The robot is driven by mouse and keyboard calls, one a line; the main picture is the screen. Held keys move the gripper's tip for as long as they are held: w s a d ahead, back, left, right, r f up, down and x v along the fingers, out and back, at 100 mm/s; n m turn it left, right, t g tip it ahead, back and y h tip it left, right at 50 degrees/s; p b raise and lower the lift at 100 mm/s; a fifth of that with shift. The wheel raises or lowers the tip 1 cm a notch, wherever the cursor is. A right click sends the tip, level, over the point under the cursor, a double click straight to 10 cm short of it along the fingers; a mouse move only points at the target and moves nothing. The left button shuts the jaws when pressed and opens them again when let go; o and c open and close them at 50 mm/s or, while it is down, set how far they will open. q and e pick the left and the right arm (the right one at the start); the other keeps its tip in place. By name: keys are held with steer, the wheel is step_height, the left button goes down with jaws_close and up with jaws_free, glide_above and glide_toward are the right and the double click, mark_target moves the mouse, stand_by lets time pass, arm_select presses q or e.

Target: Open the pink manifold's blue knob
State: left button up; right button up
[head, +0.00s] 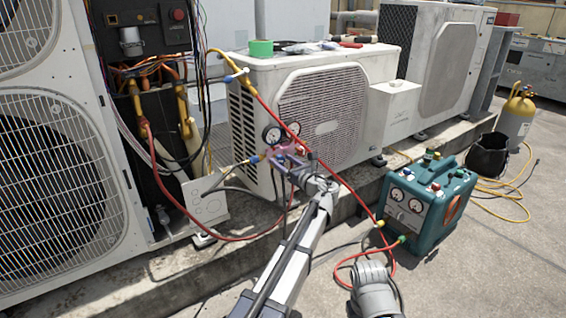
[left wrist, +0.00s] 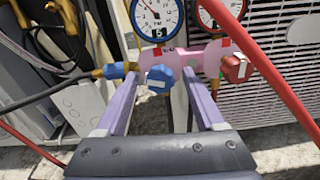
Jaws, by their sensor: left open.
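The pink manifold (left wrist: 205,62) hangs in front of a white condenser, with two round gauges on top. It also shows small in the head view (head: 283,150), partly behind my left gripper. Its blue knob (left wrist: 160,79) faces the left wrist camera, with a white mark on its face. My left gripper (left wrist: 160,88) is open, its two purple fingers on either side of the blue knob. I cannot tell whether either finger touches it. In the head view my left gripper (head: 286,162) is at the manifold. My right gripper is not in view.
A red knob (left wrist: 235,68) sits at the manifold's right end, a blue hose fitting (left wrist: 118,70) at its left. A red hose (head: 335,182) crosses close to my left arm. A teal recovery machine (head: 428,212) stands on the ground to the right.

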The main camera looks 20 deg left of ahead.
arm_select(q)
steer(key=shift+a, duration=0.15)
steer(key=shift+c, duration=0.3)
jaws_close()
